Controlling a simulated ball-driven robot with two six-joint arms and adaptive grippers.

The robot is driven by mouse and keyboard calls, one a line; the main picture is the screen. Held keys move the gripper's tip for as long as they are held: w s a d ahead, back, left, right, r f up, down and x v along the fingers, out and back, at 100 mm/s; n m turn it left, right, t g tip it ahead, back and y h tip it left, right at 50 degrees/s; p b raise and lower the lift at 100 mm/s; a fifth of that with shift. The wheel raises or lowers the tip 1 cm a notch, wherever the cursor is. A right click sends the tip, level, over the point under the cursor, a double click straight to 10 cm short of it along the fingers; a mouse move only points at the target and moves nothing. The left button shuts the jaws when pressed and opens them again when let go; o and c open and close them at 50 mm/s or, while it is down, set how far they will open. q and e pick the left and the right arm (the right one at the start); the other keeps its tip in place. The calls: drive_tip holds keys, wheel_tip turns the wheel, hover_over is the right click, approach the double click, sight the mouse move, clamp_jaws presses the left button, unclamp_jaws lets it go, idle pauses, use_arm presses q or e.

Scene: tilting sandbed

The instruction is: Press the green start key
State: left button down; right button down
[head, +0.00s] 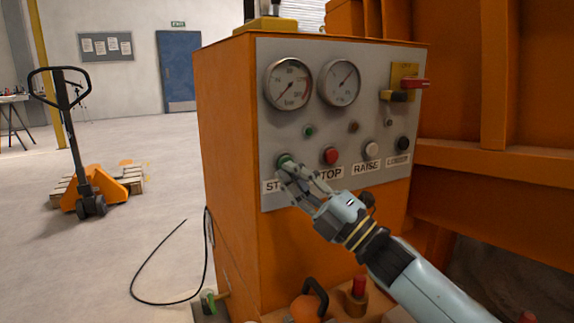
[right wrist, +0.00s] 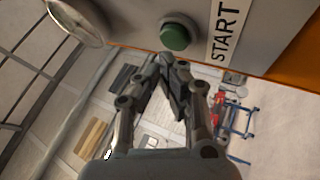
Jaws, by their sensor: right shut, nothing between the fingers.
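The green start key (head: 285,160) is a round green button at the lower left of the grey panel (head: 300,121), above a label partly covered by my gripper. My right gripper (head: 286,168) is shut and empty, with its fingertips at the key in the head view. In the right wrist view the green key (right wrist: 175,36) stands out from the panel beside the START label (right wrist: 226,30). The shut fingertips (right wrist: 172,62) appear just below the key in that picture. I cannot tell whether they touch it. My left gripper is not in view.
A red STOP button (head: 330,155), a white RAISE button (head: 371,149) and a black LOWER button (head: 403,143) sit to the right on the panel. A pallet truck (head: 95,190) stands on the floor at left.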

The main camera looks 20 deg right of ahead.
drive_tip(key=shift+w, duration=0.15)
idle(0.8)
drive_tip(key=shift+w, duration=0.3)
drive_tip(key=shift+w+a+b, duration=0.1)
drive_tip(key=shift+w+b, duration=0.25)
drive_tip(key=shift+w, duration=0.1)
idle(0.6)
drive_tip(key=shift+s, duration=0.15)
drive_tip(key=shift+s+p, duration=0.3)
drive_tip(key=shift+s, duration=0.45)
drive_tip(key=shift+s, duration=0.1)
drive_tip(key=s, duration=0.1)
drive_tip(key=s+p, duration=0.1)
drive_tip(key=s, duration=0.2)
drive_tip(key=shift+s+d, duration=0.3)
drive_tip(key=shift+s, duration=0.1)
idle(0.6)
